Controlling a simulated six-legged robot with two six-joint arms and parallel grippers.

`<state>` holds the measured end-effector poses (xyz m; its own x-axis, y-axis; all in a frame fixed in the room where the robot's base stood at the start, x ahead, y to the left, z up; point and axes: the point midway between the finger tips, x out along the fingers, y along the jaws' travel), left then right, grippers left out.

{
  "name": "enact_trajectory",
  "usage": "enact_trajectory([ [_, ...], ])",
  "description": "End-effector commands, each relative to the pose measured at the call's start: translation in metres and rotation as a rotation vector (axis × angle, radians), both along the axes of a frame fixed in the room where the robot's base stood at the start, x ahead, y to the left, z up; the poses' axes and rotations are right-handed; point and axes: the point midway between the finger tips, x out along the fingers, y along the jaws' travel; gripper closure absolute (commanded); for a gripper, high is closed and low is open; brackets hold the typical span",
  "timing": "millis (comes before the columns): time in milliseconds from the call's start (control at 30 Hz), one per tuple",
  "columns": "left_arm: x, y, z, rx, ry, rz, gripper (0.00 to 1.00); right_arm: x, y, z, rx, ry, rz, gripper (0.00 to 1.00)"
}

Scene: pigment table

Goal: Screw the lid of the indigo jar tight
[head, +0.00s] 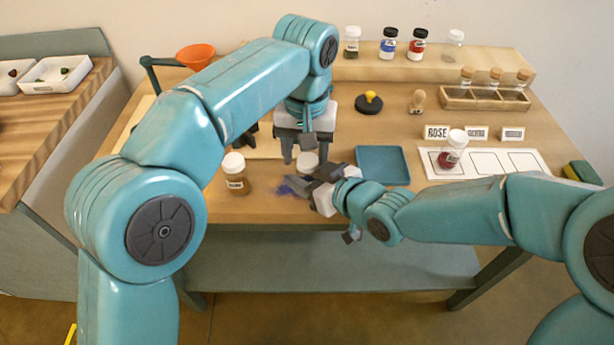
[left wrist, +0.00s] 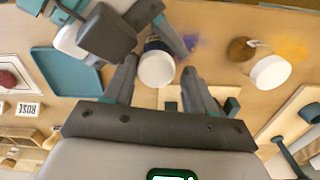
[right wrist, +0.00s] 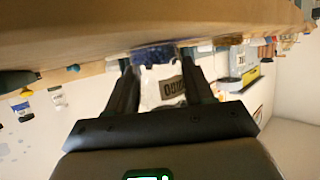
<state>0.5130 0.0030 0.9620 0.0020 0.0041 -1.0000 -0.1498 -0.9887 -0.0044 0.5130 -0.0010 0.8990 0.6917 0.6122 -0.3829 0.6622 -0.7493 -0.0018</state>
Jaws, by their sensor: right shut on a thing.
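In the left wrist view the round white lid (left wrist: 157,69) sits on top of the jar. My right gripper (head: 296,186) is shut on the jar body from the side; its label (right wrist: 172,87) and blue pigment show between the fingers in the right wrist view. My left gripper (head: 297,158) points down above the lid, open, its fingers on either side with gaps. I cannot tell how tightly the lid sits.
A jar of brown-yellow pigment (head: 235,180) with a white lid stands close left. Blue powder (left wrist: 191,42) stains the table beside the indigo jar. A blue tray (head: 383,166) lies right, then a white mat (head: 500,168) with a red jar (head: 453,150).

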Motion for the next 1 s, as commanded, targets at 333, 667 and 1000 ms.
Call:
enact_trajectory([
  [333,-0.003,-0.006,0.0,-0.009,0.004,-0.007,0.32,-0.001,0.003,0.0,-0.004,-0.003,0.01,1.0],
  [667,-0.002,-0.006,0.034,-0.01,0.001,-0.007,0.32,-0.001,0.002,-0.001,-0.004,0.001,0.007,1.0],
  [1000,-0.002,-0.004,0.046,-0.006,0.002,-0.004,0.32,-0.001,0.001,-0.001,-0.002,0.001,0.005,1.0],
])
